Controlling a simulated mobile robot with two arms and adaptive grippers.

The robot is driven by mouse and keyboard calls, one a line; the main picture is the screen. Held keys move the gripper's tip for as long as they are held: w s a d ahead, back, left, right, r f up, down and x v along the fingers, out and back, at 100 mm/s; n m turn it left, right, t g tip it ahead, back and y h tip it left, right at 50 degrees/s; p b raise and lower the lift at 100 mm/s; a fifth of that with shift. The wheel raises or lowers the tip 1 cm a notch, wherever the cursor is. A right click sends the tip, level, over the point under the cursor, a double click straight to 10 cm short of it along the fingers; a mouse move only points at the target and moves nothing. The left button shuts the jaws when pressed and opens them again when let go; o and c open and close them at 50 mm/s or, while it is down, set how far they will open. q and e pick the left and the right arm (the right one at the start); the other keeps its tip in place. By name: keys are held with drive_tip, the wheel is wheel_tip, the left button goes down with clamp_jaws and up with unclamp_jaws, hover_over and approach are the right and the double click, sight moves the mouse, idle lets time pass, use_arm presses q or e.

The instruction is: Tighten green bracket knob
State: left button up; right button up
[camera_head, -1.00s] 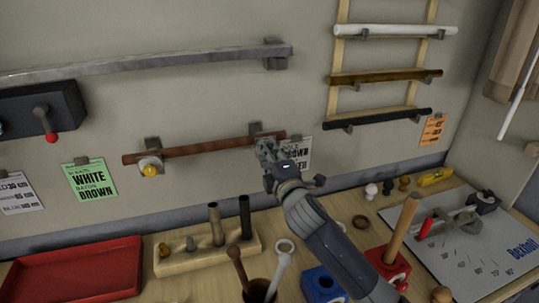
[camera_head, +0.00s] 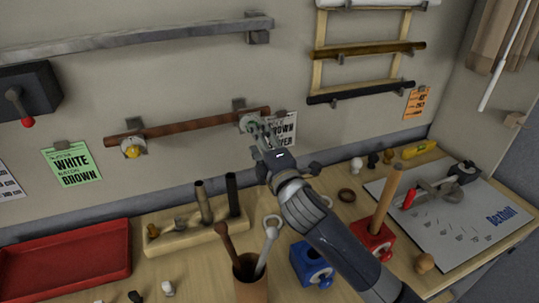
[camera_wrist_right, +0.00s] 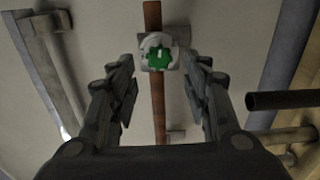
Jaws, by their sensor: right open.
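The green knob (camera_wrist_right: 158,57) sits on a round pale bracket (camera_wrist_right: 143,65) on the wall, in front of a brown rod (camera_wrist_right: 153,18). In the right wrist view the knob is centred just ahead of the fingertips, between their lines. My right gripper (camera_wrist_right: 163,72) is open, with one finger on each side and nothing held. In the head view my right gripper (camera_head: 256,130) reaches the right end of the brown rod (camera_head: 190,124) and hides most of the green knob's bracket. Whether the fingers touch the knob is unclear. My left gripper is not in view.
A bracket with a yellow knob (camera_head: 132,149) holds the rod's left end. A white sign (camera_head: 283,128) hangs close to the right gripper. Below stand a wooden block with upright rods (camera_head: 190,235), a cup (camera_head: 250,285), blue and red blocks, and a red tray (camera_head: 65,262).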

drive_tip(key=v, duration=0.7)
